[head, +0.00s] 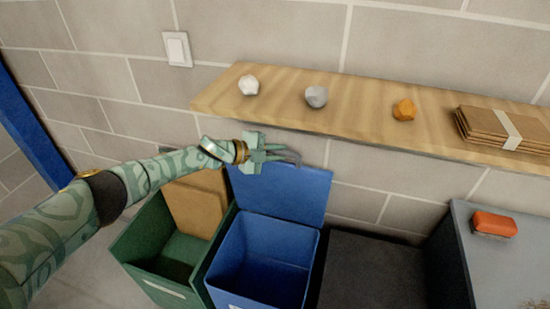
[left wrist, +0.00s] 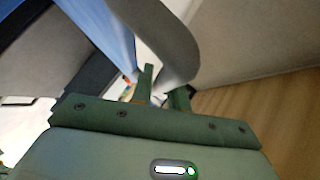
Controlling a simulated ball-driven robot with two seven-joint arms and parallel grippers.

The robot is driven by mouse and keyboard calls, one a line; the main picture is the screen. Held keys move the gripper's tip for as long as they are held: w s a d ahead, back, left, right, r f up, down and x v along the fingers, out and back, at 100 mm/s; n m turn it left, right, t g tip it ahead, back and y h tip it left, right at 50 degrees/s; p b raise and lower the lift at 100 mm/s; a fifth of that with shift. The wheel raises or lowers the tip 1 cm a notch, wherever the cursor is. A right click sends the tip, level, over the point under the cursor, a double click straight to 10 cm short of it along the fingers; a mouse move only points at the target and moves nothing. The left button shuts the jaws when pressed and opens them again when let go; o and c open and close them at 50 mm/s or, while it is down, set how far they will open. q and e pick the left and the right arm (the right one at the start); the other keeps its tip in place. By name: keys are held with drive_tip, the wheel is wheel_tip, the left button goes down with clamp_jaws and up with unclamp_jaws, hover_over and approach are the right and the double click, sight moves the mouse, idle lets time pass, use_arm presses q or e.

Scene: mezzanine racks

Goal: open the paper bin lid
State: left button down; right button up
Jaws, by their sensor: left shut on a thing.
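The blue bin (head: 255,262) stands open against the wall, and I can see down into its empty-looking inside. Its blue lid (head: 290,192) is tipped up and back, near the wall, below the shelf edge. My left gripper (head: 272,155) is at the lid's top edge, shut on a grey curved handle (head: 293,157). In the left wrist view the handle (left wrist: 165,35) passes as a broad grey band at the fingers (left wrist: 162,90), with the blue lid (left wrist: 98,35) beside it. I cannot read any label on the bin. My right gripper is not in view.
A green bin (head: 140,245) stands open on the left, with a tan board (head: 197,203) at it. A black bin top (head: 370,272) is on the right. The wooden shelf (head: 360,110) above holds paper balls, an orange lump and cardboard (head: 505,130). A grey surface (head: 495,265) holds a red object (head: 494,223).

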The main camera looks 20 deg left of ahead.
use_arm(q)
drive_tip(key=shift+w, duration=0.55)
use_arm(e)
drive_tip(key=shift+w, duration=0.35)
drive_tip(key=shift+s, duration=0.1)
use_arm(q)
drive_tip(key=c, duration=1.4)
unclamp_jaws()
drive_tip(key=shift+o, duration=0.2)
